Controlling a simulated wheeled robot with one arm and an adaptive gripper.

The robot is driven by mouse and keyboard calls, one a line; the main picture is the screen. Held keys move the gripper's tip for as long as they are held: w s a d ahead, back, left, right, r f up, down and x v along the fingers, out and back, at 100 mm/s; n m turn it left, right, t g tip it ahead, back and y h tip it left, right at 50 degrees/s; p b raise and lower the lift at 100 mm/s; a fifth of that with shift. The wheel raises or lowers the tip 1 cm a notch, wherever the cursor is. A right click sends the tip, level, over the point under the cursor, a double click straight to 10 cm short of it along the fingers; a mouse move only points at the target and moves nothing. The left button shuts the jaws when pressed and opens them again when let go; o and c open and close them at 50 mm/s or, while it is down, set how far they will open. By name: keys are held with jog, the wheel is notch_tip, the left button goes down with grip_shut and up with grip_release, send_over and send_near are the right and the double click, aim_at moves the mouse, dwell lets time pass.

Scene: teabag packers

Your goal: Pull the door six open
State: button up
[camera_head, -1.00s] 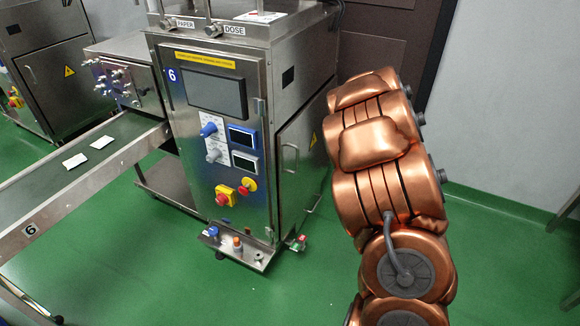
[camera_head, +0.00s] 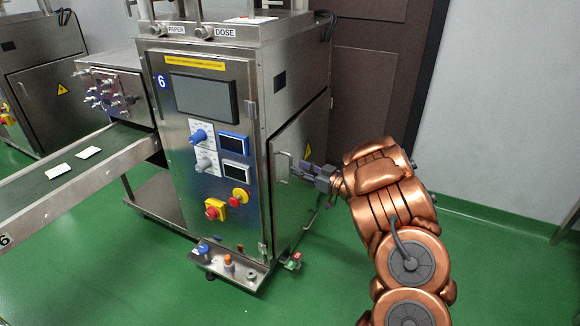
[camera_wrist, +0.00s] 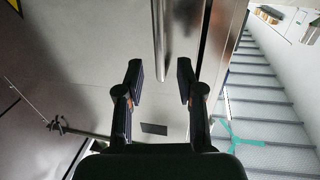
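Machine six (camera_head: 205,150) is a steel cabinet with a blue "6" label. Its side door (camera_head: 302,135) looks shut, and carries a yellow warning triangle. The door's upright bar handle (camera_head: 283,166) is near the door's left edge. My gripper (camera_head: 302,168) is just right of the handle, in front of the door. In the wrist view, my gripper (camera_wrist: 161,80) has its two black fingers spread apart. The shiny handle (camera_wrist: 160,40) comes down from the top between them in the picture. Whether it touches either finger I cannot tell.
A conveyor (camera_head: 75,175) with two white packets runs out to the left. A low tray with buttons (camera_head: 235,264) juts from the machine's foot. A brown door (camera_head: 375,85) and grey wall stand behind. The green floor (camera_head: 330,280) in front is clear.

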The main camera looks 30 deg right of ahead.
aim_at(291, 181)
jog(key=shift+x, duration=2.25)
grip_shut()
